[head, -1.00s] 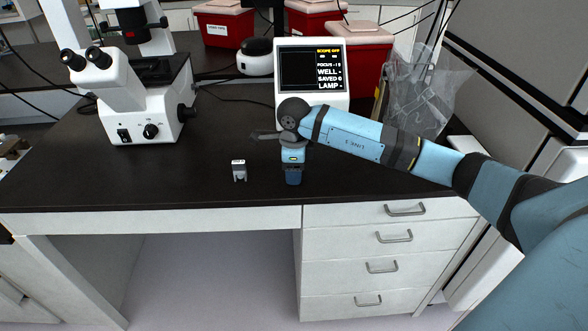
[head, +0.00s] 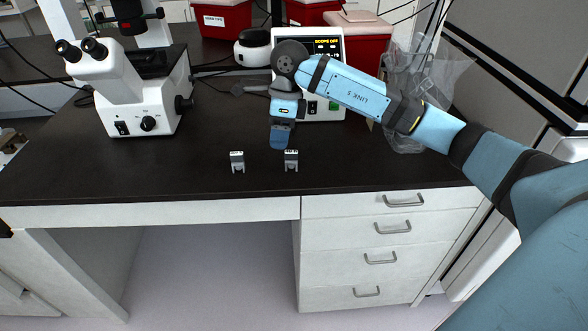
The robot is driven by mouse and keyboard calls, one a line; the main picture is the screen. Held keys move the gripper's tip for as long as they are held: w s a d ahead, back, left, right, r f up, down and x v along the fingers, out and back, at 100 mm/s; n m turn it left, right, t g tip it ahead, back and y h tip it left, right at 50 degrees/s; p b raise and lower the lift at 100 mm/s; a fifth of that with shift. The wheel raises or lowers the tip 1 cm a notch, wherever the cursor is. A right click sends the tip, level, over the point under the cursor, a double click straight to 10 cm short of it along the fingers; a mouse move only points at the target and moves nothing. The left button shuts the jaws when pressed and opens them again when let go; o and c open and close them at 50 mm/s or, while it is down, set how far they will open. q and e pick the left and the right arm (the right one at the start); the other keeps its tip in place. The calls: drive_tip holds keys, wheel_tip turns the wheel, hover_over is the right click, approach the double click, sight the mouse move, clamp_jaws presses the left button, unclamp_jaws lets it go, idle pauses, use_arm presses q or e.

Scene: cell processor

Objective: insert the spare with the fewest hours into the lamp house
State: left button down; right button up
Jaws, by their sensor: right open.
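Two small grey-white spares stand on the dark bench top, a left one (head: 237,162) and a right one (head: 291,160). Any hour markings on them are too small to read. My right gripper (head: 280,138) is open and empty, raised above and behind the right spare, apart from it, fingers pointing down. The white microscope (head: 120,95) stands at the left of the bench. I cannot clearly pick out its lamp house. My left gripper is out of view.
A white control box (head: 325,100) with a screen reading "SCOPE OFF" stands behind my right gripper, partly hidden by my arm. Red bins (head: 222,20) and a clear bag (head: 425,75) are at the back. The bench's front left is clear.

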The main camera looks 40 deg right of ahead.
drive_tip(key=s+a+f+m+t+y, duration=0.1)
drive_tip(key=s+a+f+m+y, duration=0.15)
drive_tip(key=a+y, duration=0.4)
drive_tip(key=s+a+f+m+y, duration=0.1)
drive_tip(key=s+a+m+y, duration=0.3)
drive_tip(key=a, duration=0.4)
drive_tip(key=s+a+f+m+t+y, duration=0.1)
drive_tip(key=s+a+y, duration=0.2)
drive_tip(key=a+y, duration=0.4)
drive_tip(key=s+d+f+m+t+h, duration=0.1)
drive_tip(key=d+f+m+t+h, duration=0.15)
drive_tip(key=m+t, duration=0.45)
drive_tip(key=d+f+m+t+h, duration=0.1)
drive_tip(key=f+m+t+h, duration=0.25)
drive_tip(key=m, duration=0.65)
drive_tip(key=s+d+f+m+t+h, duration=0.1)
drive_tip(key=f+m+t+h, duration=0.35)
drive_tip(key=m, duration=0.45)
drive_tip(key=s+d+f+m+g+h, duration=0.3)
drive_tip(key=s+f+m+g+h, duration=0.3)
drive_tip(key=s+f+m, duration=0.5)
wheel_tip(320, 180, down, 5)
drive_tip(key=s, duration=0.2)
drive_tip(key=shift+s+r, duration=0.2)
drive_tip(key=shift+s, duration=0.15)
drive_tip(key=shift+o, duration=0.2)
drive_tip(key=shift+d, duration=0.1)
